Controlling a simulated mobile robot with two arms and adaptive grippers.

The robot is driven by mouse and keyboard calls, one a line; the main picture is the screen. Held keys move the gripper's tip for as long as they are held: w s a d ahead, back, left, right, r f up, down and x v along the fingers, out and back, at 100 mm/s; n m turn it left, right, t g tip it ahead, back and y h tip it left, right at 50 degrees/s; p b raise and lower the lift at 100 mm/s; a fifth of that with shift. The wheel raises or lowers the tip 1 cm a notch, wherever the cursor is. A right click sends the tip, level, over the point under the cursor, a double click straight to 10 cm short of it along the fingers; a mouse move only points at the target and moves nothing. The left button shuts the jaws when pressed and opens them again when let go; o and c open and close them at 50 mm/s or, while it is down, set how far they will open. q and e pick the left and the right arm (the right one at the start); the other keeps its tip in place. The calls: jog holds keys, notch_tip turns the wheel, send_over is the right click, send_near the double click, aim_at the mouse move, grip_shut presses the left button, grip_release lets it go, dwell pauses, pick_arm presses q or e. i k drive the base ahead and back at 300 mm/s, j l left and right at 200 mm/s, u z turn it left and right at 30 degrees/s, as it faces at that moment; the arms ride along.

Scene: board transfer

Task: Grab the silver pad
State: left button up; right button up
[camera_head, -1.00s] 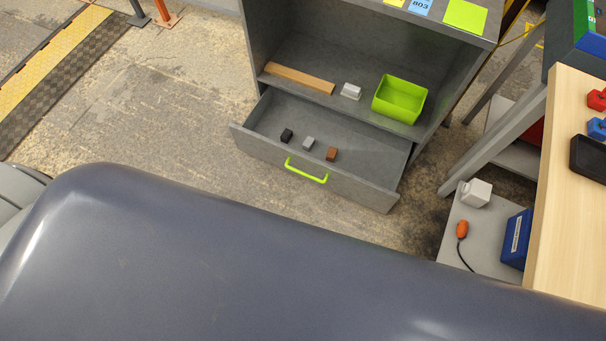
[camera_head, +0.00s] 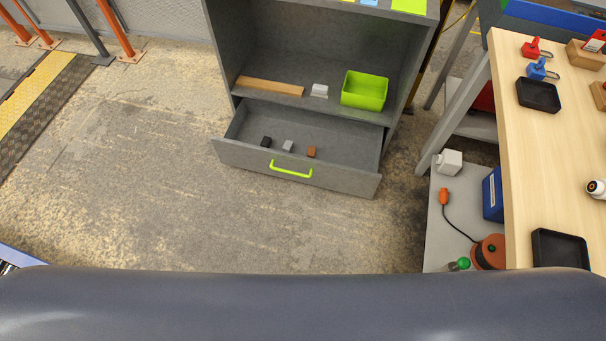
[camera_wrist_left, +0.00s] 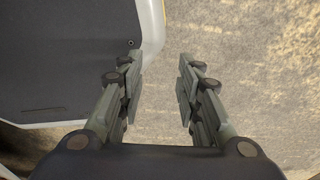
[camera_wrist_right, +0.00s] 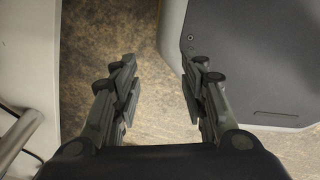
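A small silver-grey block (camera_head: 288,146), which looks like the silver pad, lies in the open drawer (camera_head: 340,180) of a grey cabinet. It sits between a black block (camera_head: 266,142) and a brown block (camera_head: 311,152). My left gripper (camera_wrist_left: 157,85) is open and empty above bare floor in the left wrist view. My right gripper (camera_wrist_right: 158,85) is open and empty, also over floor. Neither gripper shows in the head view, and neither wrist view shows the drawer.
On the shelf above the drawer are a wooden strip (camera_head: 270,86), a whitish block (camera_head: 319,90) and a green bin (camera_head: 364,91). A green handle (camera_head: 291,170) is on the drawer front. A wooden bench (camera_head: 530,160) stands at the right. The floor before the cabinet is clear.

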aim_at(320, 91)
jog(key=i+j+z, duration=0.1)
jog(key=z, duration=0.4)
jog(key=i+j+z, duration=0.1)
jog(key=z, duration=0.4)
jog(key=j+z, duration=0.3)
jog(key=z, duration=0.2)
jog(key=i, duration=0.05)
